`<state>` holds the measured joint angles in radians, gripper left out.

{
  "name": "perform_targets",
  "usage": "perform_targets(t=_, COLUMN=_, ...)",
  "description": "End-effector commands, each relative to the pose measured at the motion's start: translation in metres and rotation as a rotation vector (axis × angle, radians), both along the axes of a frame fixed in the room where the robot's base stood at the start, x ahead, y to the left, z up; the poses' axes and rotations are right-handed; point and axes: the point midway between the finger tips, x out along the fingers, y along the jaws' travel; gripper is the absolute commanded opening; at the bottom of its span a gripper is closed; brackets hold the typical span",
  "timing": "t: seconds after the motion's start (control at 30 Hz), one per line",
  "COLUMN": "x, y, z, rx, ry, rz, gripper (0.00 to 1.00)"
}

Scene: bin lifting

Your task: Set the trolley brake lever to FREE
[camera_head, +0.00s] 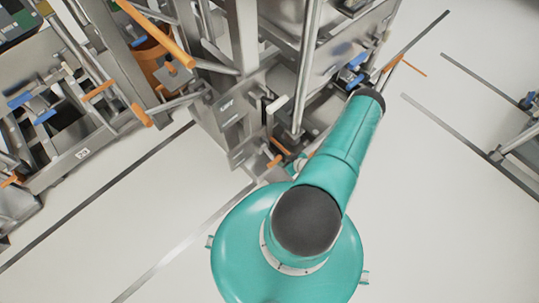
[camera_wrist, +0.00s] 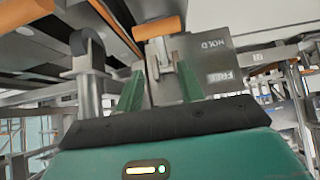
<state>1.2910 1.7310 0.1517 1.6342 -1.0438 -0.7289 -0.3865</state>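The brake lever (camera_wrist: 159,28) shows in the wrist view as an orange grip on a grey metal stem. It stands in front of a grey plate (camera_wrist: 213,60) marked HOLD above and FREE below. The orange grip is near the HOLD end, at the top of the plate. My gripper (camera_wrist: 160,72) has two green fingers spread apart, with the lever's stem between and beyond them. No clear contact shows. In the head view my teal arm hides my gripper, and I cannot tell which orange part is the lever.
Steel frames and machinery (camera_head: 225,100) with orange bars fill the upper left and middle of the head view. A metal post (camera_wrist: 88,75) stands left of my gripper in the wrist view. Pale floor (camera_head: 440,200) is clear at the right.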

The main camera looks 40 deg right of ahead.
Motion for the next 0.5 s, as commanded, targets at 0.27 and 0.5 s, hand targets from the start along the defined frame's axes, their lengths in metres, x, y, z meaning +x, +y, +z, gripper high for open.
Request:
perform_targets(t=0.27, x=0.023, y=0.002, z=-0.029, rx=0.002, ry=-0.001, rz=0.001, gripper=0.38)
perform_targets(t=0.5, x=0.056, y=0.003, z=-0.061, rx=0.001, ry=-0.001, rz=-0.001, gripper=0.38)
